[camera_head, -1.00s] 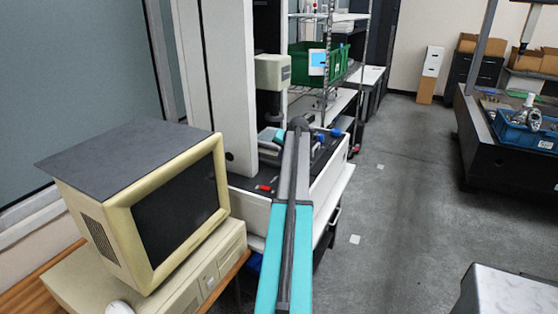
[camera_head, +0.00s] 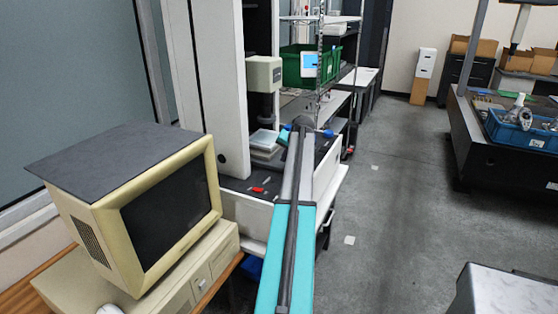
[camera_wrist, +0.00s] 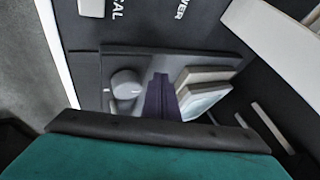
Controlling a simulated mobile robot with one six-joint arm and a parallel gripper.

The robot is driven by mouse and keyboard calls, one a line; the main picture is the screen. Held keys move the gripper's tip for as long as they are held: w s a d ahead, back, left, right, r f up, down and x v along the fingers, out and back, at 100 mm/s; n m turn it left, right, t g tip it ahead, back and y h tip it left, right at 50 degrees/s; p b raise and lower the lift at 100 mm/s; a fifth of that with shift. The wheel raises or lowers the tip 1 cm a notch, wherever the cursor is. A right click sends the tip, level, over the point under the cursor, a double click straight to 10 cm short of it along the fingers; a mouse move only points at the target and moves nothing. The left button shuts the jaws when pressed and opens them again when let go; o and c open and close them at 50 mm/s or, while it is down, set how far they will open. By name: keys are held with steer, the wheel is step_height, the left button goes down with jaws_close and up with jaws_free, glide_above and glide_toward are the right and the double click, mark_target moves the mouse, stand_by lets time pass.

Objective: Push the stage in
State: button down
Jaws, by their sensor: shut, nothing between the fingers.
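The stage (camera_head: 265,143) shows as a stack of pale plates on the dark bed of the measuring machine, under its column head. In the wrist view, the stage's plates (camera_wrist: 207,82) lie just right of my fingers, with a grey round knob (camera_wrist: 125,84) to the left on the same dark base. My gripper (camera_wrist: 160,80) is shut and empty, its dark fingers between the knob and the plates. I cannot tell whether they touch the plates. In the head view, my gripper (camera_head: 283,137) is small and teal at the stage's right side, partly hidden by my arm.
A cream head (camera_head: 264,73) hangs above the stage beside a tall white column (camera_head: 218,90). A red item (camera_head: 258,190) lies on the bed. An old monitor (camera_head: 165,215) stands at left. A wire shelf with a green bin (camera_head: 298,64) is behind.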

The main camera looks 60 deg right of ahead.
steer(key=b+v, duration=0.1)
steer(key=v, duration=0.7)
steer(key=shift+w+a+b, duration=0.25)
steer(key=shift+b, duration=0.15)
